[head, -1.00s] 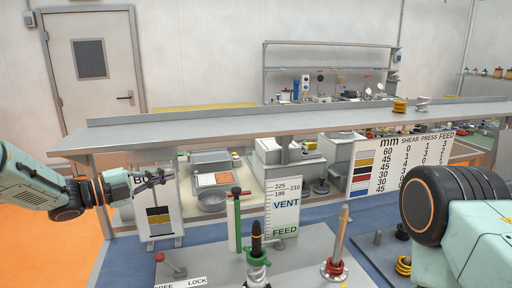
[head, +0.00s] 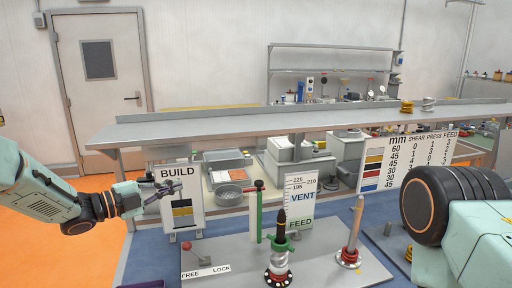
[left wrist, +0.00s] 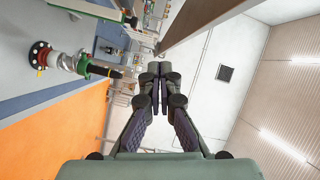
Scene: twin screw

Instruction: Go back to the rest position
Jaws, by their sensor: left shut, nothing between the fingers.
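My left gripper (head: 168,190) is shut and empty. In the head view it shows in front of the white BUILD board (head: 182,220), over its left part. In the left wrist view the gripper (left wrist: 160,80) has its fingers together with nothing between them. My right arm shows at the right edge of the head view as a black and pale green joint; its gripper is out of view.
A grey plate (head: 330,265) holds a red-knobbed lever (head: 189,247), a green post (head: 259,212), a dark-tipped screw (head: 282,225) with a green collar, and a copper-coloured rod (head: 355,228) on a red base. A VENT/FEED board (head: 298,205), a settings chart (head: 400,165) and a long grey shelf (head: 240,128) stand behind.

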